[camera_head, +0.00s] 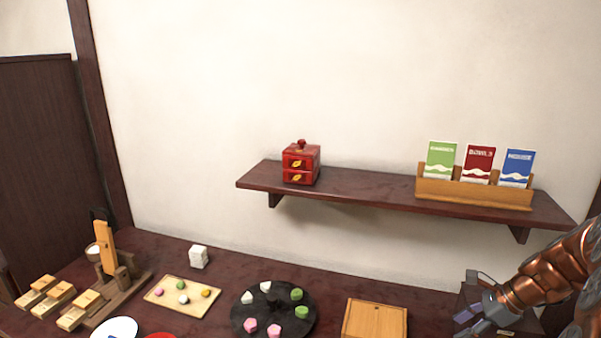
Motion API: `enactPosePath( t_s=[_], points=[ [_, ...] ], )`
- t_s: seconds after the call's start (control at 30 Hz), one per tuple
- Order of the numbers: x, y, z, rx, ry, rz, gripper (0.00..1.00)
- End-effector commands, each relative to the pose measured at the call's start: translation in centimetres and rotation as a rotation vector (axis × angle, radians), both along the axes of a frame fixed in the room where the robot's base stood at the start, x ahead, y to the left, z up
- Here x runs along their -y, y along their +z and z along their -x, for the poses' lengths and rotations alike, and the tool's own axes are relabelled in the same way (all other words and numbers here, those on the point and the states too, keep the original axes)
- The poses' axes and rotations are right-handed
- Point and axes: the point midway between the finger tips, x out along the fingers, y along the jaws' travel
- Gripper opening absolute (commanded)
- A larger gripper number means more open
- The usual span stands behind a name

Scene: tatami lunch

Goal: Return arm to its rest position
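My copper-coloured arm comes in from the right edge. My gripper (474,321) is low at the right, over or near the right end of the dark counter (222,267). Its grey-purple finger parts show at the lower right, but the angle does not show whether they are apart or closed. I see no object clearly held in it. A dark item (474,287) shows just behind the gripper and is partly hidden by it.
A wall shelf (370,190) carries a red box (301,164) and a wooden card holder (474,193). On the counter are a round black plate (273,313), a sweets tray (206,307), a wooden lidded box (375,319), a white block stack (198,257) and wooden pieces (59,300).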

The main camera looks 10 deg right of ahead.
Motion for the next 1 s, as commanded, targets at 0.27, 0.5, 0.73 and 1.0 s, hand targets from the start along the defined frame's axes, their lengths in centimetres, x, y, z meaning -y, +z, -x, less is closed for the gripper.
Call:
enactPosePath(
  t_s=[0.27, 0.5, 0.73, 1.0],
  points=[
    [-9.7, 3.9, 2.1, 0.053, 0.418, 0.113, 0.48],
    [-16.5, 6.3, 6.2, 0.099, 0.788, 0.201, 0.48],
    [-21.2, 7.9, 11.2, 0.138, 1.136, 0.275, 0.48],
    [-24.4, 9.0, 17.7, 0.182, 1.531, 0.352, 0.48]
  ],
)
